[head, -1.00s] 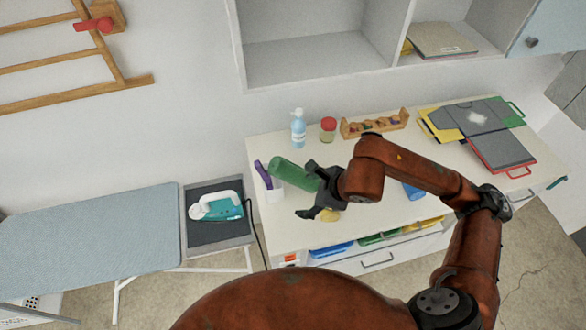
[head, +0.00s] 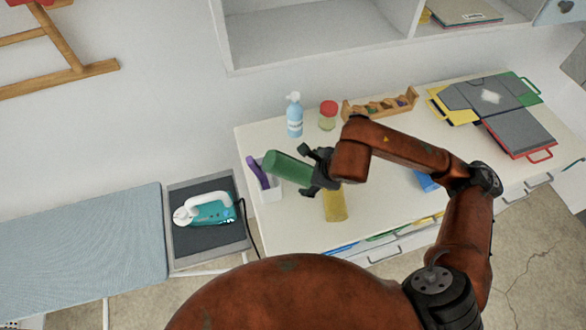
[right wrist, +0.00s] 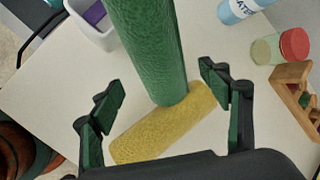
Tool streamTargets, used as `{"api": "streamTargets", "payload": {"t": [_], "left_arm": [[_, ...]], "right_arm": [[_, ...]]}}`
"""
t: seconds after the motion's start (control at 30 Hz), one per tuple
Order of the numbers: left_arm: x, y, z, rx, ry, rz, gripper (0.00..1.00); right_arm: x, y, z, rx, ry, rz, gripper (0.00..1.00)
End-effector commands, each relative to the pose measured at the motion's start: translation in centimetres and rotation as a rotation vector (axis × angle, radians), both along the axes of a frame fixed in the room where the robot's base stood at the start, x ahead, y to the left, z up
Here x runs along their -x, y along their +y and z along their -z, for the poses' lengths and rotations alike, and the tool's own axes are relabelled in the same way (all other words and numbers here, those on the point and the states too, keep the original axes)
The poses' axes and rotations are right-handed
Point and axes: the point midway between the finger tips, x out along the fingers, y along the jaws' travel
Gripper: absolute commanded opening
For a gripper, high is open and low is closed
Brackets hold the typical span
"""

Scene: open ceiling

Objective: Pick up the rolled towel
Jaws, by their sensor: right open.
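Two rolled towels show, one green and one yellow. The green roll (head: 287,168) points left from my right gripper (head: 309,168) in the head view. In the right wrist view the green roll (right wrist: 148,45) runs from the top edge down between the open fingers, with its near end overlapping the yellow roll (right wrist: 165,122). I cannot tell whether the rolls touch. The yellow roll (head: 335,204) lies on the table below the gripper. My right gripper is open, with a finger on each side of the green roll. My left gripper is not in view.
A white holder (head: 268,190) with a purple item (head: 257,172) stands left of the gripper. A blue bottle (head: 295,117), a red-lidded jar (head: 328,116) and a wooden rack (head: 380,106) stand behind. An iron (head: 205,209) is at the left. Folders (head: 490,115) lie at the right.

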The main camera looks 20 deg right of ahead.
Motion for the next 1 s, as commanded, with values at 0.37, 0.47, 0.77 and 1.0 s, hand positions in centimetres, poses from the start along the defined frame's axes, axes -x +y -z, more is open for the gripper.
{"api": "streamTargets", "payload": {"t": [0.37, 0.47, 0.77, 1.0], "left_arm": [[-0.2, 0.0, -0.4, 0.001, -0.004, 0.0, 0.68], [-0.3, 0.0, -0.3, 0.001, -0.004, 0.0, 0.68], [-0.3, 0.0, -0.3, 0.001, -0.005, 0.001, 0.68], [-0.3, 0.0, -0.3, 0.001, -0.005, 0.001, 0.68]], "right_arm": [[-2.7, 1.4, 3.7, -0.002, 0.003, 0.0, 0.7], [-3.2, 1.5, 4.6, -0.001, 0.002, -0.001, 0.7], [-3.4, 1.6, 4.9, 0.0, -0.001, -0.001, 0.7], [-3.4, 1.6, 4.8, 0.0, -0.001, -0.001, 0.53]]}}
